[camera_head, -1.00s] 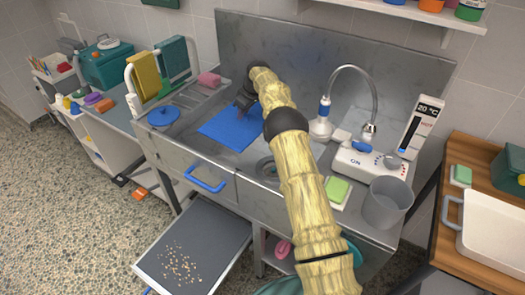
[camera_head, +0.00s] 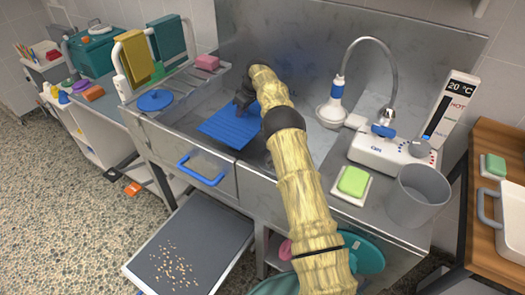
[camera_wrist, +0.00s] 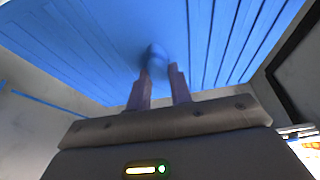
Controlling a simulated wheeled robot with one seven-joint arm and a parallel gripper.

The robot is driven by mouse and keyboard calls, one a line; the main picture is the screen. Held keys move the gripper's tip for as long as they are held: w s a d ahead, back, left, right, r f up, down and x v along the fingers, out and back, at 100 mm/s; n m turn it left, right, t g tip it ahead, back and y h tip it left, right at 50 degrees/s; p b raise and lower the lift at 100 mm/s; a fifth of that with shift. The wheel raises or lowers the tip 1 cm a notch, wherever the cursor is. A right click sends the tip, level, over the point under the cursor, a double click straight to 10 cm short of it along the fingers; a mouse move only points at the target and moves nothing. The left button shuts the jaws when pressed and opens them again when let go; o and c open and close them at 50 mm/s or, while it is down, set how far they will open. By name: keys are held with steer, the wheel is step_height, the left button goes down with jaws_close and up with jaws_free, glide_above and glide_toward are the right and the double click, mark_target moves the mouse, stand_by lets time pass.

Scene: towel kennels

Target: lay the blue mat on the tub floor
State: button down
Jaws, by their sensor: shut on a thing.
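The blue mat (camera_head: 228,126) is a ribbed sheet inside the steel tub (camera_head: 190,117), near its left part. My gripper (camera_head: 243,108) is over the mat's back right part, with my arm reaching across the tub from the front. In the wrist view the two fingers (camera_wrist: 160,80) are closed together on a small raised blue piece of the mat (camera_wrist: 215,40). The mat spreads out beyond the fingertips. Whether its underside touches the tub floor cannot be told.
A blue disc (camera_head: 156,100) and a pink sponge (camera_head: 207,62) lie on the tub's left ledge. A tap unit (camera_head: 385,150), a green soap (camera_head: 353,181) and a grey beaker (camera_head: 418,195) stand on the right. A grey ramp (camera_head: 190,250) lies in front.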

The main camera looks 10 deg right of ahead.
mark_target(245, 117)
steer(key=shift+d, duration=0.45)
steer(key=shift+a+f, duration=0.15)
steer(key=shift+f, duration=1.05)
steer(key=shift+a+f, duration=0.1)
steer(key=shift+f, duration=1.05)
steer(key=shift+f+b, duration=0.4)
steer(key=shift+f, duration=2.1)
steer(key=shift+f, duration=0.1)
steer(key=c, duration=1.3)
jaws_free()
steer(key=shift+o, duration=0.2)
steer(key=v, duration=1.2)
steer(key=shift+p, duration=0.3)
